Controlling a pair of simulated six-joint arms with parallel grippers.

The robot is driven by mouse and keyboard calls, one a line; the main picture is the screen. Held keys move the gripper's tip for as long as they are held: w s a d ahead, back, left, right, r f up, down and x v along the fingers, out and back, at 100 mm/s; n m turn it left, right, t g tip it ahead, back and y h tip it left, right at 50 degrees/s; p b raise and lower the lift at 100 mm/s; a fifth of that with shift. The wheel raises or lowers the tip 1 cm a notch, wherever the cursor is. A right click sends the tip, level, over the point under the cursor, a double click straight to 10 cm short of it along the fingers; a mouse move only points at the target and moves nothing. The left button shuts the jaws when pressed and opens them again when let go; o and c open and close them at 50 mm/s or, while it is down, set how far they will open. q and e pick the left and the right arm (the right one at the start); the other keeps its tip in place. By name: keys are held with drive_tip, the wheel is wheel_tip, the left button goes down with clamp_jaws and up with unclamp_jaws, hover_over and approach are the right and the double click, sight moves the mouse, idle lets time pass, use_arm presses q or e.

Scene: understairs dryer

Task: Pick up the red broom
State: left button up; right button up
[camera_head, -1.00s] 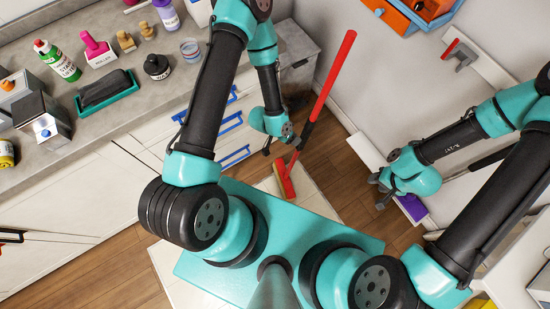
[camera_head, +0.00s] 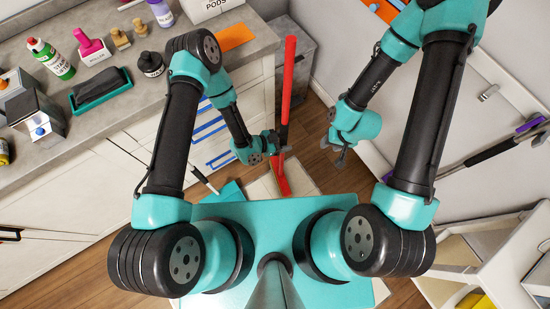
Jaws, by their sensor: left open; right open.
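The red broom (camera_head: 288,82) stands nearly upright in the picture, its long red handle rising past the grey cabinet. Its red head (camera_head: 280,178) is low, near the pale mat on the floor. My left gripper (camera_head: 284,150) is open at the lower end of the handle, just above the head. I cannot tell whether the handle lies between its fingers or beside them. My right gripper (camera_head: 338,152) is open and empty, to the right of the broom and apart from it.
The counter (camera_head: 120,112) with bottles and boxes runs along the left, above white drawers with blue handles (camera_head: 218,160). A purple-headed tool (camera_head: 530,124) is at the right wall. A pale shelf unit (camera_head: 490,240) stands lower right. Some wooden floor (camera_head: 318,165) shows between the grippers.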

use_arm(q)
drive_tip(key=shift+d, duration=0.15)
drive_tip(key=shift+w+d+f, duration=0.15)
drive_tip(key=shift+d+f, duration=0.05)
drive_tip(key=shift+d, duration=0.25)
drive_tip(key=shift+d, duration=0.1)
drive_tip(key=x, duration=0.6)
idle(0.5)
clamp_jaws()
idle(0.5)
